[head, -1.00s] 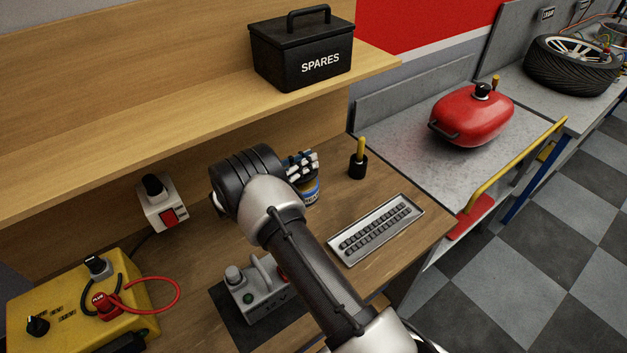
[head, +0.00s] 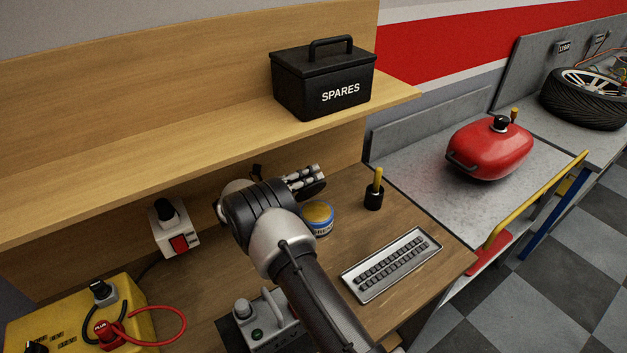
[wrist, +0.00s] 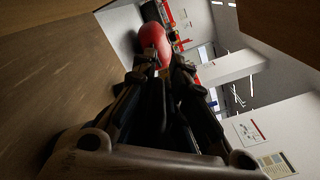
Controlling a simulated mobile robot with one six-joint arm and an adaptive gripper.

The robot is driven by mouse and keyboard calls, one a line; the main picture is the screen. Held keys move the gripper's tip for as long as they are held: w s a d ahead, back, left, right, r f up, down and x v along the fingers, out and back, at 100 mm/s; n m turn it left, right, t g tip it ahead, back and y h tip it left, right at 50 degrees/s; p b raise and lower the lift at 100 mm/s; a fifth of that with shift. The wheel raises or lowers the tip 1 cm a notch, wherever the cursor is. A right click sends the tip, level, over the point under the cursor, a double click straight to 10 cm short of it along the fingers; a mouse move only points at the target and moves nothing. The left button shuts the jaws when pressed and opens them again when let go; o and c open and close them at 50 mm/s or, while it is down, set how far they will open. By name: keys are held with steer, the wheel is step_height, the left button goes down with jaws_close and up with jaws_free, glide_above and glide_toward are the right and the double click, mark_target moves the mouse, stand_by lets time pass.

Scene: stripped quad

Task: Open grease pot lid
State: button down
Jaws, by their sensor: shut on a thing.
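The grease pot (head: 317,222) stands on the wooden bench. It is a short round pot with a blue and white band. Its top is open and shows yellow-brown grease. My gripper (head: 312,176) is above and slightly behind the pot, apart from it. It is shut on a dark, flat thing that looks like the pot's lid (head: 316,190), held tilted and partly hidden by the fingers. In the wrist view my gripper (wrist: 163,72) points across the bench; the lid is not clear there.
A black cup with a yellow-handled tool (head: 374,193) stands right of the pot. A metal tray of small parts (head: 433,243) lies in front. The shelf (head: 220,150) with the SPARES box (head: 322,85) overhangs behind. A red tank (head: 490,150) sits on the grey bench.

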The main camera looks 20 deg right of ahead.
steer(key=shift+w+a+f+n, duration=0.2)
steer(key=shift+f+n, duration=0.1)
steer(key=shift+n, duration=0.1)
steer(key=c, duration=1.7)
jaws_free()
steer(key=shift+o, duration=0.2)
steer(key=shift+d+r, duration=0.1)
steer(key=shift+r, duration=0.05)
